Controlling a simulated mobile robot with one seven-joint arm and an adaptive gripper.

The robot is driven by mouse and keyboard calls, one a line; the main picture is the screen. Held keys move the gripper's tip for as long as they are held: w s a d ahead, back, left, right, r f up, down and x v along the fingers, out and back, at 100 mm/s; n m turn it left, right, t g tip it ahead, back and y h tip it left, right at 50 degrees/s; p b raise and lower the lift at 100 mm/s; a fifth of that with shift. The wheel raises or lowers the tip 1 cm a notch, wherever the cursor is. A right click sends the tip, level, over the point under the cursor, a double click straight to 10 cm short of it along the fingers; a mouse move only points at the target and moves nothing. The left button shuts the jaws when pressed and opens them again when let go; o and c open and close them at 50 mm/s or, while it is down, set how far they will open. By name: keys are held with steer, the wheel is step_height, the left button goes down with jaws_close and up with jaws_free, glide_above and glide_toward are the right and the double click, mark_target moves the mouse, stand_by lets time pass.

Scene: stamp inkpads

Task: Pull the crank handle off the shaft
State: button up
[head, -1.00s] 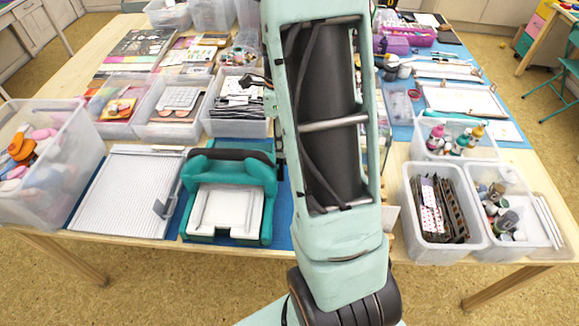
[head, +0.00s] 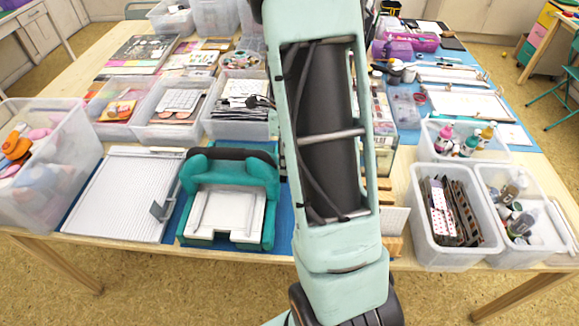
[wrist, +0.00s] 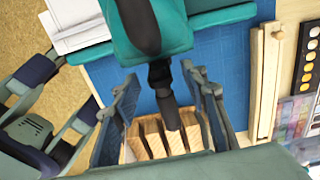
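The teal die-cutting machine (head: 190,205) stands on the blue mat in the head view, with a dark bar on top and a white bed in front. In the wrist view its teal end (wrist: 185,30) is at the top. A black crank handle (wrist: 160,78) projects from that end toward the camera. My gripper (wrist: 160,90) is open, with one finger on each side of the handle. Gaps show between the handle and both fingers, so I see no grip on it. The join of handle and shaft is not clear. My arm hides this spot in the head view.
Wooden blocks (wrist: 153,137) lie below the handle between my fingers. A paint palette (wrist: 308,62) is at the right in the wrist view. A paper trimmer (head: 120,200) lies left of the machine, and a clear bin (head: 455,250) stands to the right.

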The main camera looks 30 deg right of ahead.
jaws_close()
steer(key=shift+s+d, duration=0.2)
steer(key=shift+d, duration=0.15)
steer(key=shift+s+d, duration=0.25)
steer(key=shift+d, duration=0.2)
steer(key=shift+s+d, duration=0.25)
steer(key=shift+d, duration=0.1)
steer(key=shift+r, duration=0.1)
steer(key=shift+r+p, duration=2.35)
steer(key=shift+r, duration=0.65)
